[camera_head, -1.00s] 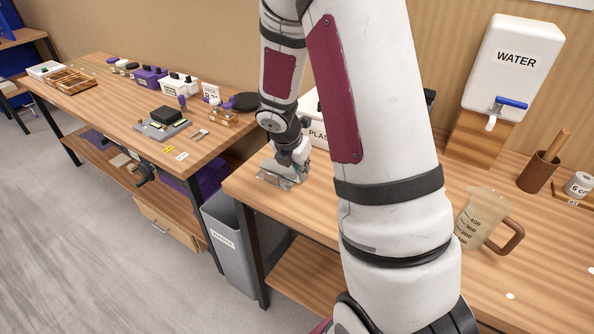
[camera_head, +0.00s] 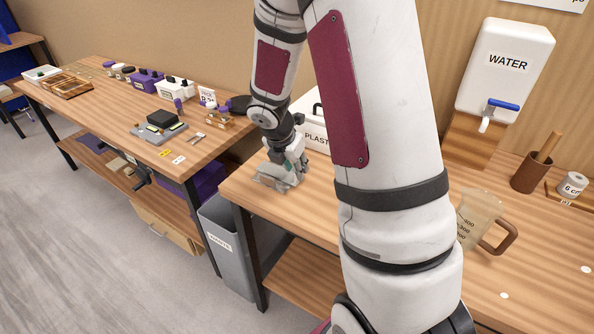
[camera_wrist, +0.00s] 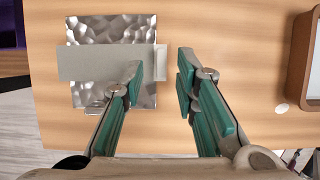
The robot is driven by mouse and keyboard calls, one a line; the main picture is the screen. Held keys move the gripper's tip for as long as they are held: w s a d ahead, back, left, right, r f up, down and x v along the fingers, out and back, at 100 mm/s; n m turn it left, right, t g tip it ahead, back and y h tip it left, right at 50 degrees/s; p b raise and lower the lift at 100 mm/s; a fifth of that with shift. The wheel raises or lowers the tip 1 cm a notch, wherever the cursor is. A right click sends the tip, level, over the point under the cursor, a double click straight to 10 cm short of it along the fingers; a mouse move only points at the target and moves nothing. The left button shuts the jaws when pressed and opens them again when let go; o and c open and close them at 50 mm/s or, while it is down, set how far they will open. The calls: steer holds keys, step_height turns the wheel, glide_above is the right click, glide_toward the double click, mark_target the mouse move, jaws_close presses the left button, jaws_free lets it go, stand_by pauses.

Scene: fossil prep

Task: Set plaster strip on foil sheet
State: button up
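The foil sheet (camera_wrist: 111,29) is crinkled, silvery and square, and lies flat on the wood bench at the left of the wrist view. The plaster strip (camera_wrist: 92,64), pale grey and flat, lies crosswise over the foil. Its ends reach past the foil's left and right edges. My gripper (camera_wrist: 162,72) is open, its green-padded fingers spread apart. The left fingertip overlaps the strip's right part in view, and the strip's right end shows between the fingers. I cannot tell whether they touch. In the head view my gripper (camera_head: 281,180) is low over the bench's left end, largely hiding foil and strip.
A white plaster box (camera_head: 315,135) stands behind my gripper, partly hidden by my arm. A measuring jug (camera_head: 477,218) and water tank (camera_head: 505,70) are at the right. A grey waste bin (camera_head: 225,250) stands below the bench's left edge. A brown-rimmed tray (camera_wrist: 300,50) is right in the wrist view.

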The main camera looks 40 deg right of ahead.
steer(key=s+a+r+m+t, duration=0.1)
steer(key=s+a+r+m, duration=0.3)
steer(key=r, duration=0.3)
steer(key=s+a+r+m+y+p, duration=0.1)
steer(key=s+a+r+m, duration=0.2)
steer(key=r, duration=0.4)
steer(key=s+a+r+m+t, duration=0.1)
steer(key=s+a+r+m, duration=0.3)
steer(key=r, duration=0.3)
steer(key=s+a+r+m+t+y, duration=0.1)
steer(key=s+a+r+m+y, duration=0.2)
steer(key=s+a+m, duration=0.5)
steer(key=s+r+m, duration=0.1)
steer(key=s+m, duration=0.2)
steer(key=shift+a+t, duration=0.3)
steer(key=shift+r, duration=0.1)
